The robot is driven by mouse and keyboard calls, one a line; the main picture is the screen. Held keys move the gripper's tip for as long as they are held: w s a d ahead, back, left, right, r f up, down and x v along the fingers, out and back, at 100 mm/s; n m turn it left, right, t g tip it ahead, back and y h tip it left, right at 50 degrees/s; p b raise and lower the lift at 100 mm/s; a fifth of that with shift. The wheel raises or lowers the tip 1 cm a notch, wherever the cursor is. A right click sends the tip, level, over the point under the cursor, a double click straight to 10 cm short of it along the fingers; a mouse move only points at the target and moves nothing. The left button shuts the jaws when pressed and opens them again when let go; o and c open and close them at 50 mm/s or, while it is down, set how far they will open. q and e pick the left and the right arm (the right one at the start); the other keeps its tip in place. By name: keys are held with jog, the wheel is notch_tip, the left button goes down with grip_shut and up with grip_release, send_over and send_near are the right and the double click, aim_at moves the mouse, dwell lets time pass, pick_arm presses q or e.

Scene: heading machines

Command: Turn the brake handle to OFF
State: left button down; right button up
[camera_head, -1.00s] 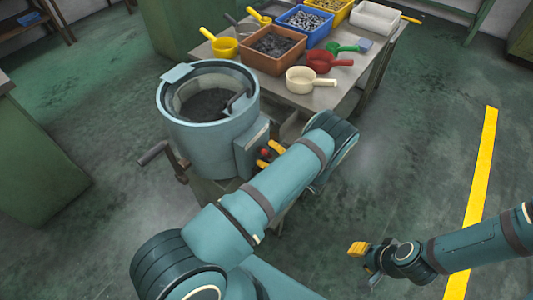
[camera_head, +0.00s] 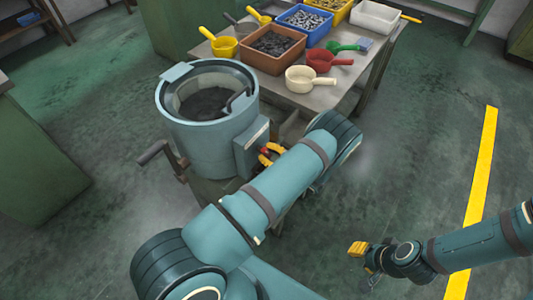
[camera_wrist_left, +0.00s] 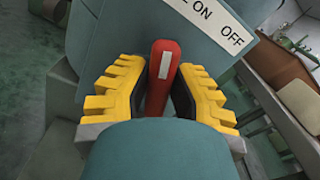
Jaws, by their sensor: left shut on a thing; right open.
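The brake handle is a short red lever (camera_wrist_left: 163,78) with a white stripe, on the grey-blue box (camera_head: 250,150) at the side of the round machine (camera_head: 212,130). My left gripper (camera_wrist_left: 162,88) has its yellow fingers shut on the handle, one on each side. A white label (camera_wrist_left: 215,22) above and right of the handle reads ON and, further right, OFF; its left end is cut off. In the head view my left arm covers part of the box, and the left gripper (camera_head: 268,155) shows only in part. My right gripper (camera_head: 358,248) is open and empty over the floor.
A metal table (camera_head: 318,97) behind the machine carries bins of small parts and several coloured scoops. A crank (camera_head: 155,153) sticks out from the machine's left side. A green cabinet (camera_head: 35,150) stands at the left. The floor at the right is clear.

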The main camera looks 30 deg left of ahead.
pick_arm(q)
jog(key=m+b, duration=0.1)
jog(key=m, duration=0.2)
jog(key=shift+w, duration=0.1)
jog(key=m+b, duration=0.1)
jog(key=m, duration=0.2)
jog(key=shift+w, duration=0.1)
jog(key=m+b, duration=0.1)
jog(key=m, duration=0.4)
jog(key=shift+w+m, duration=0.1)
jog(key=shift+m, duration=0.3)
jog(key=shift+a, duration=0.1)
jog(key=c, duration=0.8)
grip_release()
jog(key=d, duration=0.8)
jog(key=s+d, duration=0.1)
jog(key=d, duration=0.3)
